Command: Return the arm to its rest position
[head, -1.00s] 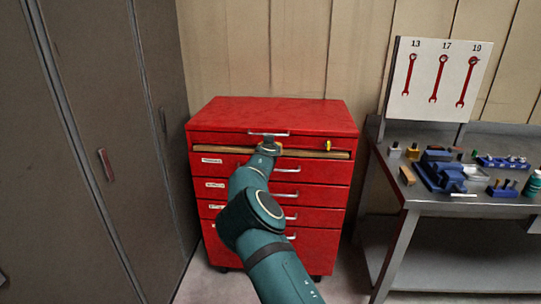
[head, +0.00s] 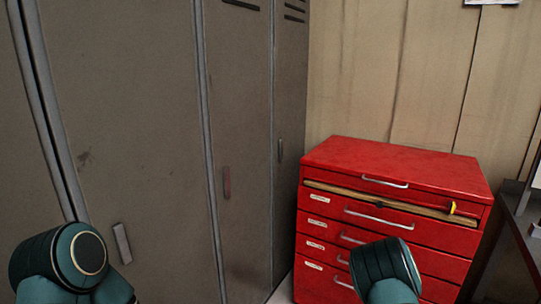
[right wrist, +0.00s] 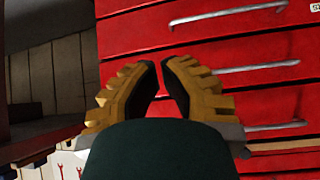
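My right arm (head: 385,268) shows at the bottom of the head view, in front of the red drawer cabinet. Its hand is out of the head view. In the right wrist view my right gripper (right wrist: 162,70) has yellow fingers with dark pads. A narrow gap lies between them, with only red drawer front behind and nothing held. Part of my left arm (head: 65,262) shows at the lower left of the head view. My left gripper is not in view.
The red drawer cabinet (head: 400,166) stands at right. A wood-coloured strip (head: 400,203) with a yellow item (head: 452,208) shows near its top. Grey lockers (head: 150,150) fill the left side. A workbench edge (head: 518,225) is at far right.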

